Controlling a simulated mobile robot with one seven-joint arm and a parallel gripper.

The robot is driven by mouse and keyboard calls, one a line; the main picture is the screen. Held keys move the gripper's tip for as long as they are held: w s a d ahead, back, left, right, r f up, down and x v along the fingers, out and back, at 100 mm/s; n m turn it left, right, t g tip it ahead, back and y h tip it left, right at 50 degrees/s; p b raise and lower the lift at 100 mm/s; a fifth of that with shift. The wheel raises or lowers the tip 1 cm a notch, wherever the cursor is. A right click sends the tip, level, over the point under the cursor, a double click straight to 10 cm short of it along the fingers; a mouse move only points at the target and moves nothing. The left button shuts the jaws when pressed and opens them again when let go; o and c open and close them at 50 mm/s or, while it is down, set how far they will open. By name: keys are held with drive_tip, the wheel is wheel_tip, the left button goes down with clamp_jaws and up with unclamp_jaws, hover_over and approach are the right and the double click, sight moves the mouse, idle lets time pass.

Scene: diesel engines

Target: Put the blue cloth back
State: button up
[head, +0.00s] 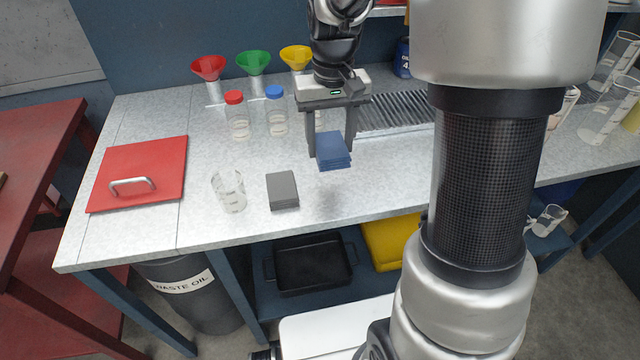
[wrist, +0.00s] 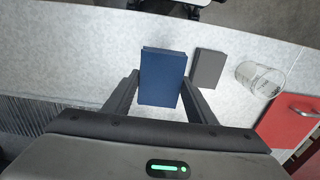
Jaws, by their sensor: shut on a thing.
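The blue cloth (head: 333,152) is a folded, layered stack, held between the fingers of my gripper (head: 331,145).
A glass beaker (head: 229,191) stands left of the grey cloth. A red lid with a handle (head: 138,172) lies farther left. Red-capped (head: 237,115) and blue-capped (head: 276,111) bottles and coloured funnels (head: 253,63) stand behind. A ribbed drain (head: 397,112) is at right. Bench right of the grey cloth is clear.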

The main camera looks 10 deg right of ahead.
sight(329, 185)
wheel_tip(329, 185, down, 10)
drive_tip(key=shift+r+b, duration=0.2)
drive_tip(key=shift+b, duration=0.7)
drive_tip(key=shift+f, duration=0.1)
drive_tip(key=o, duration=1)
drive_tip(key=shift+o, duration=0.2)
